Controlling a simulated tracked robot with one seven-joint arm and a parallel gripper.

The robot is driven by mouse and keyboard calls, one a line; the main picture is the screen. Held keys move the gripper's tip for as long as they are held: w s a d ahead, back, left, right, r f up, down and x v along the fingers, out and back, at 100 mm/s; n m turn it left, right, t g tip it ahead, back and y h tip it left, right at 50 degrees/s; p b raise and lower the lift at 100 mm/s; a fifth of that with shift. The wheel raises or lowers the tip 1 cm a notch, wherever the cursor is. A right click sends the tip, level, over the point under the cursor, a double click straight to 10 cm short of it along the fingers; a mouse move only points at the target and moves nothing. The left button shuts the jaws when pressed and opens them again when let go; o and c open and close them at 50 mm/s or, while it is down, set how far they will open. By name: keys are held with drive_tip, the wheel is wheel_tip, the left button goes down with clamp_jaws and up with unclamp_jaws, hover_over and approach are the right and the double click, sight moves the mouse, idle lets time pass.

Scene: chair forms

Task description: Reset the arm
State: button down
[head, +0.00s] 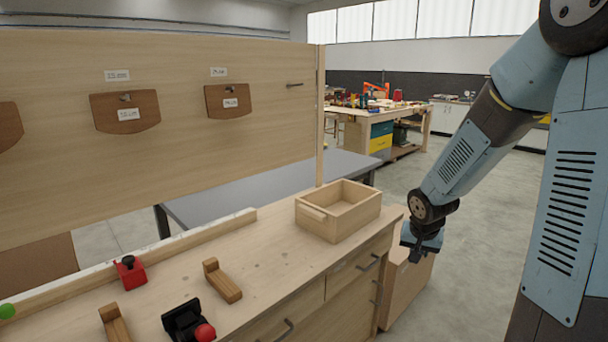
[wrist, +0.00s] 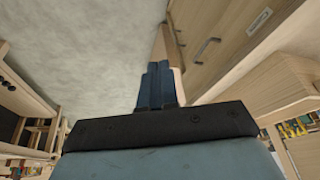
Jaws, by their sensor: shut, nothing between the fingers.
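My arm comes in from the right in the head view and bends down at the elbow. My gripper (head: 416,256) hangs low beside the right end of the workbench (head: 270,245), pointing down, apart from the bench as far as I can tell. In the wrist view the two blue fingers of my gripper (wrist: 158,68) are together with nothing between them. A bench drawer front with a grey handle shows to the right of the fingers, and grey floor to their left.
An empty open wooden box (head: 340,212) stands on the bench's right end. Brown seat-shaped forms (head: 126,112) hang on the upright board (head: 160,150). A red object (head: 130,272), a wooden piece (head: 222,281) and a black-and-red tool (head: 188,322) lie on the bench.

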drive_tip(key=s+a+r+n, duration=0.2)
drive_tip(key=s+a+r, duration=0.1)
drive_tip(key=s+r, duration=0.7)
drive_tip(key=s+a+r+n+t+y, duration=0.1)
drive_tip(key=s+a+r+n, duration=0.1)
drive_tip(key=s+r, duration=0.9)
drive_tip(key=s, duration=0.2)
drive_tip(key=shift+s+a+r+t, duration=0.25)
drive_tip(key=shift+s+a+t, duration=0.05)
drive_tip(key=shift+s+a, duration=0.1)
